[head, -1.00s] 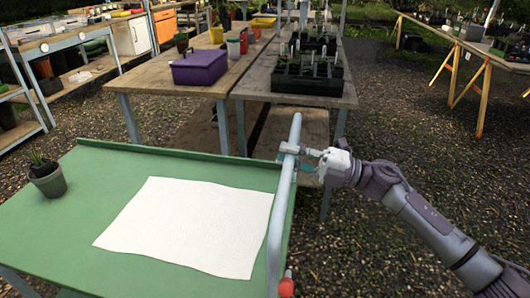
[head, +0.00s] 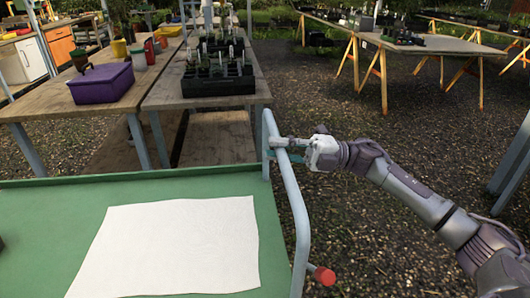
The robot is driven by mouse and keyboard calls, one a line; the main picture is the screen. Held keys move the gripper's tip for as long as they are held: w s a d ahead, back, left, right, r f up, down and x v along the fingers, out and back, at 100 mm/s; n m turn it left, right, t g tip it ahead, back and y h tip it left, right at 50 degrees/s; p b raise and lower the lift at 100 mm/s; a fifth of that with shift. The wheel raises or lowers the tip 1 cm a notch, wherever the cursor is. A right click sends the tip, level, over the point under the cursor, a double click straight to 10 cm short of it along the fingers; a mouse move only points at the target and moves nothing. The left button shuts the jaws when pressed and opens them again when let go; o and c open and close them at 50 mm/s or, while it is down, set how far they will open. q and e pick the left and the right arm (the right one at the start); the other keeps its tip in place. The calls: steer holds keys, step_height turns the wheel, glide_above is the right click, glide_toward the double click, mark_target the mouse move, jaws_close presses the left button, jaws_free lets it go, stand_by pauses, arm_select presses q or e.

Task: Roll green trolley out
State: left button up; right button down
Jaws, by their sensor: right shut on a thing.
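The green trolley (head: 40,220) fills the lower left of the head view, with a raised rim along its far edge. Its grey tubular push handle (head: 287,188) runs along the right end and has a red grip (head: 324,275) at the near end. A white sheet (head: 170,245) lies flat on the top. My right gripper (head: 276,149) is shut on the far part of the handle, with the arm reaching in from the right. The trolley's wheels are out of view. My left gripper is not in view.
Wooden benches with a purple box (head: 101,83) and black plant trays (head: 217,79) stand just beyond the trolley. A trestle table (head: 430,46) stands at the back right. A grey post (head: 512,165) is at the right edge. Gravel (head: 360,225) right of the handle is open.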

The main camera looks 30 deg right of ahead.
steer(key=shift+s+d+f, duration=0.15)
steer(key=shift+d, duration=0.1)
steer(key=c, duration=1)
jaws_free()
steer(key=v, duration=1.2)
